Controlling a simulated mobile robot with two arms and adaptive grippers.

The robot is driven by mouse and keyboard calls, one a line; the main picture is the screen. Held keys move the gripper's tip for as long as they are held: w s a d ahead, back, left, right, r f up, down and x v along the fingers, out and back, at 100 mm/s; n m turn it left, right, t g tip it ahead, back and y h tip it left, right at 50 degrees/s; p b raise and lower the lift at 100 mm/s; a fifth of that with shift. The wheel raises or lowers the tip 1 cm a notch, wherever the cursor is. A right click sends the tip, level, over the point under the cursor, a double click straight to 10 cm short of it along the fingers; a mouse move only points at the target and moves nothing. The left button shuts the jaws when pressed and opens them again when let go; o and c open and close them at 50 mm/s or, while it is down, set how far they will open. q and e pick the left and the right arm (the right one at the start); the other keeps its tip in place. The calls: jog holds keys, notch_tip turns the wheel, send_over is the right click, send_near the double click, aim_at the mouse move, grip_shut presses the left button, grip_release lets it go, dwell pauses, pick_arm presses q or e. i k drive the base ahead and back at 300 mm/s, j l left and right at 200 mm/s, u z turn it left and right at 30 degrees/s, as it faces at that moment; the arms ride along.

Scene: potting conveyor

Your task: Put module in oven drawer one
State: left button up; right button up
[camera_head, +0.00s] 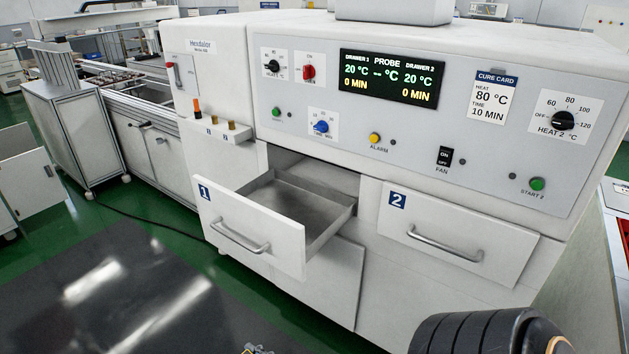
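Oven drawer one (250,226), marked with a blue 1, is pulled out of the white oven (470,120). Its grey metal tray (290,204) looks empty in the part that shows. Its bar handle (238,236) is on the front panel. No module can be made out. Neither gripper can be made out. A small sliver of something (258,350) shows at the bottom edge, too little to identify. A black ribbed part of mine (490,333) fills the bottom right.
Drawer two (458,222) is shut, right of drawer one. The display (389,79) reads 20 °C and 0 min for both drawers. A dark glossy surface (140,290) lies at lower left. Open green floor (160,215) shows left of the oven.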

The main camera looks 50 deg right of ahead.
aim_at(278, 210)
jog(key=i+l, duration=0.1)
jog(key=l, duration=1.05)
jog(key=i+l, duration=0.15)
jog(key=l, duration=0.4)
jog(key=i, duration=0.45)
